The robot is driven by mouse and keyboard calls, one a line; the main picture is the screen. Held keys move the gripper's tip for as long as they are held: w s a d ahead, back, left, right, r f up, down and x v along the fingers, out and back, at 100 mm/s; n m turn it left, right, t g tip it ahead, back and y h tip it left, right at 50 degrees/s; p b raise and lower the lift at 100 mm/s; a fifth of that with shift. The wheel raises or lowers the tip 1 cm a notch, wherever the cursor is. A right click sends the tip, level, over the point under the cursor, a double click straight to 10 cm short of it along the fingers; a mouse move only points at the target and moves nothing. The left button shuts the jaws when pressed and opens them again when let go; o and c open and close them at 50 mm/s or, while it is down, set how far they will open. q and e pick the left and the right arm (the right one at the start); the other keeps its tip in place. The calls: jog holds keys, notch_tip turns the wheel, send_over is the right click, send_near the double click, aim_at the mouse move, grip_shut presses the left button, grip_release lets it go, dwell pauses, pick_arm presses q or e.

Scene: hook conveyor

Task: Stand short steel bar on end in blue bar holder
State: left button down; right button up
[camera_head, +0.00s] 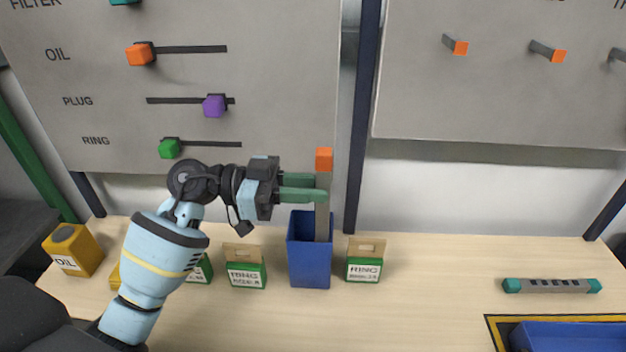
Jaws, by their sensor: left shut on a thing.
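The short steel bar (322,213) is grey with an orange end cap on top. It stands upright, its lower end inside the opening of the blue bar holder (309,268). The holder is a tall open-topped blue box on the table. My left gripper (318,188), with green fingers, comes in from the left and is shut on the bar below its orange cap. The bar's bottom end is hidden by the holder's front wall, so I cannot tell whether it touches the floor inside. My right gripper is not in view.
A yellow OIL can (73,250) stands at the left. A grey bar with teal ends (551,286) and a blue tray (570,336) lie at the right.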

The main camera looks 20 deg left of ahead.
pick_arm(q)
notch_tip(320, 180, down, 3)
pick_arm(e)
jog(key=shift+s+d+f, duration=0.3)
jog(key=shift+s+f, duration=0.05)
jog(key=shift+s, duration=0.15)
pick_arm(q)
jog(key=c, duration=1.2)
grip_release()
jog(key=shift+o, duration=0.2)
jog(key=shift+a+f, duration=0.1)
